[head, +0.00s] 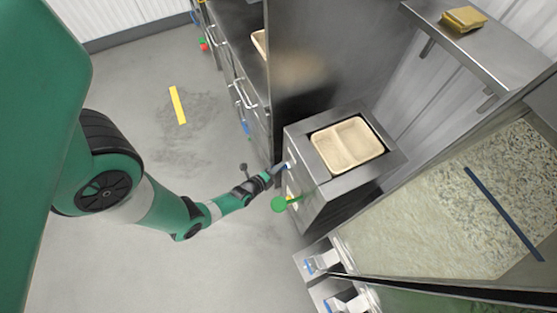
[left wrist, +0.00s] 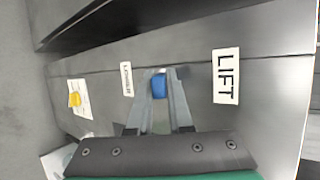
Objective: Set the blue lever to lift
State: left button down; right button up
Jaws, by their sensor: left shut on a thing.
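The blue lever (left wrist: 159,86) sticks out of the grey metal front of the machine (head: 303,190). In the left wrist view it lies between the two labels, nearer the LOWER label (left wrist: 127,79) than the LIFT label (left wrist: 226,76). My left gripper (left wrist: 160,80) is shut on the blue lever, one finger on each side. In the head view my left gripper (head: 280,168) reaches the machine's front from the left, and the lever is mostly hidden there. My right gripper is not in view.
A yellow knob (left wrist: 75,99) sits on a white label left of LOWER. A green round knob (head: 279,204) sticks out below my gripper in the head view. A beige two-compartment tray (head: 348,146) sits in the machine's top. The floor to the left is open.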

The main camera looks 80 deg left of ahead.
pick_arm(q)
jog(key=c, duration=0.8)
grip_release()
jog(key=shift+c, duration=0.2)
jog(key=p+v, duration=0.6)
jog(key=v, duration=0.5)
jog(key=shift+s+d, duration=0.2)
jog(key=shift+d, duration=0.05)
jog(key=shift+r, duration=0.15)
